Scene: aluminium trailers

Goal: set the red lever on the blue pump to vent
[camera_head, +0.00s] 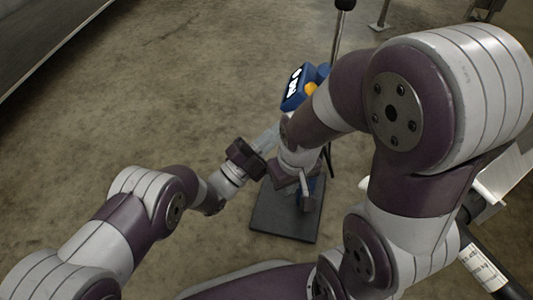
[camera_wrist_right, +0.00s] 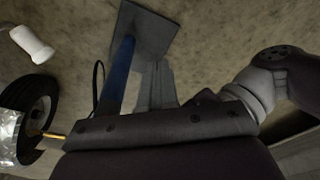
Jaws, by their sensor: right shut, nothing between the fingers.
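The blue pump (camera_head: 293,92) stands at the picture's centre in the head view, with white markings and an orange round part. Its dark base plate (camera_head: 265,212) lies on the floor. The wrist view shows its blue post (camera_wrist_right: 120,75) and plate (camera_wrist_right: 150,28). I cannot make out the red lever; my right arm covers part of the pump. My right gripper (camera_head: 306,192) is shut and empty, low beside the post, above the plate; its fingers show in the wrist view (camera_wrist_right: 156,75). My left gripper (camera_head: 268,138) points up-right toward the pump below its head; its opening is unclear.
A thin upright pole with a black knob (camera_head: 345,5) stands behind the pump. The wrist view shows a black tyre (camera_wrist_right: 35,105), a white cylinder (camera_wrist_right: 32,43) and a black cable by the post. A trailer edge (camera_head: 50,38) is at upper left. Floor left of the pump is clear.

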